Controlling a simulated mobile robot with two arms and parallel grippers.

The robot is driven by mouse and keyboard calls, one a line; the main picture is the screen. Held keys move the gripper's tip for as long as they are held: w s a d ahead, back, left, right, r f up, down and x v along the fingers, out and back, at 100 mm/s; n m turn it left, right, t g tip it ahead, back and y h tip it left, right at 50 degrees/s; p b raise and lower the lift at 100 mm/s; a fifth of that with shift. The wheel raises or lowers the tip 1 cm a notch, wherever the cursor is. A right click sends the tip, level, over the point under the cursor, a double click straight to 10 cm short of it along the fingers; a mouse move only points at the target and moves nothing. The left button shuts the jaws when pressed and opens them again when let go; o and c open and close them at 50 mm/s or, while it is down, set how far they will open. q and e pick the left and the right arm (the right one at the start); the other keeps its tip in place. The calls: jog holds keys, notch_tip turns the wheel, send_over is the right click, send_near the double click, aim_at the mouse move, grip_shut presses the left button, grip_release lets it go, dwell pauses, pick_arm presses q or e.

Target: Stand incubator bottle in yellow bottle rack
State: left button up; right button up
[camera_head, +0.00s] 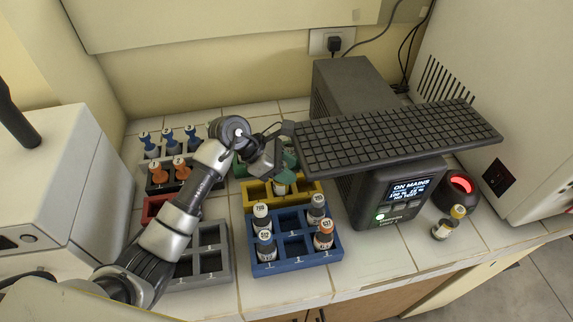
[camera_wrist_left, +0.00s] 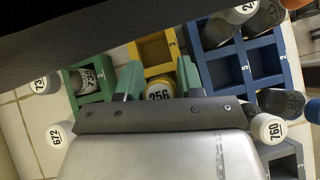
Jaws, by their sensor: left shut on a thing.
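My left gripper (camera_head: 281,168) hangs over the yellow bottle rack (camera_head: 250,200). In the left wrist view, its green-tipped fingers (camera_wrist_left: 159,80) are shut on a bottle whose cap is marked 256 (camera_wrist_left: 159,92). In the head view, part of this bottle (camera_head: 281,187) shows at the yellow rack, below the gripper. It looks upright, but whether it rests in a compartment cannot be told. The yellow rack also shows in the left wrist view (camera_wrist_left: 152,48), beyond the bottle. My right gripper is not in view.
A blue rack (camera_head: 293,268) with several bottles stands in front. A green rack (camera_wrist_left: 92,97), grey rack (camera_head: 217,270) and red rack (camera_head: 152,209) stand nearby. A black keyboard (camera_head: 395,138) juts out over the power unit (camera_head: 350,90).

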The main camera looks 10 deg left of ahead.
pick_arm(q)
jog(key=shift+f+b, duration=0.55)
jog(key=shift+f, duration=0.1)
dwell(0.3)
jog(key=o, duration=1.1)
